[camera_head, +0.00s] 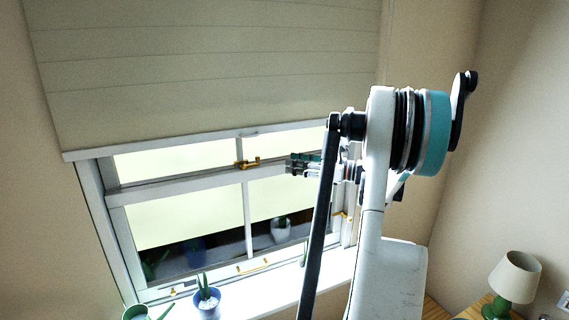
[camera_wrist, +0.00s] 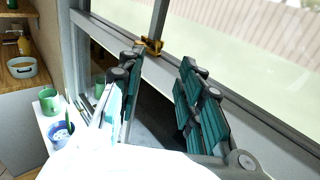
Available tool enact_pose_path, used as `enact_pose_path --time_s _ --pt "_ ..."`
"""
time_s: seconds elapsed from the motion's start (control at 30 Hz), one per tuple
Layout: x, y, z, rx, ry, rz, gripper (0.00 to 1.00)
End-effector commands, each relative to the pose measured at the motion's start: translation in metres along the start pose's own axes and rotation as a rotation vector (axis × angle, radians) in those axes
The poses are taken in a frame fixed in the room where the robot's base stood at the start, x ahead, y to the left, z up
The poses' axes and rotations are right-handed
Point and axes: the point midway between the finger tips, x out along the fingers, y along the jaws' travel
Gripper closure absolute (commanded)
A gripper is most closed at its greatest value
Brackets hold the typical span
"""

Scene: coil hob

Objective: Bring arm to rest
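My arm rises in front of the window in the head view, with its forearm extended toward the glass. My gripper (camera_head: 303,163) shows small and partly hidden behind my arm, in front of the window's upper part. In the wrist view, my gripper (camera_wrist: 160,62) has its two teal-padded fingers apart, with nothing between them. The window (camera_head: 190,215) has white frames and a brass latch (camera_head: 247,163) at the middle rail. The latch also shows just beyond the fingertips in the wrist view (camera_wrist: 152,45). Whether the fingers touch the frame is unclear.
A pale blind (camera_head: 210,70) covers the window's top. A blue plant pot (camera_head: 206,298) and a green pot (camera_head: 136,312) stand on the sill (camera_head: 280,293). A lamp (camera_head: 515,278) stands at lower right. Shelves with a bowl (camera_wrist: 22,67) are at left in the wrist view.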

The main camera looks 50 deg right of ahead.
Motion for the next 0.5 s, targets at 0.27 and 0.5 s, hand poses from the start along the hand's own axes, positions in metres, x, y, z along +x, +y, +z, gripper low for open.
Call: enact_pose_path --time_s 0.27,0.5 --pt "-0.0074 0.0003 0.0 0.0 0.0 0.001 0.67" --pt "-0.0071 0.0002 -0.0001 0.0 0.0 0.0 0.67"
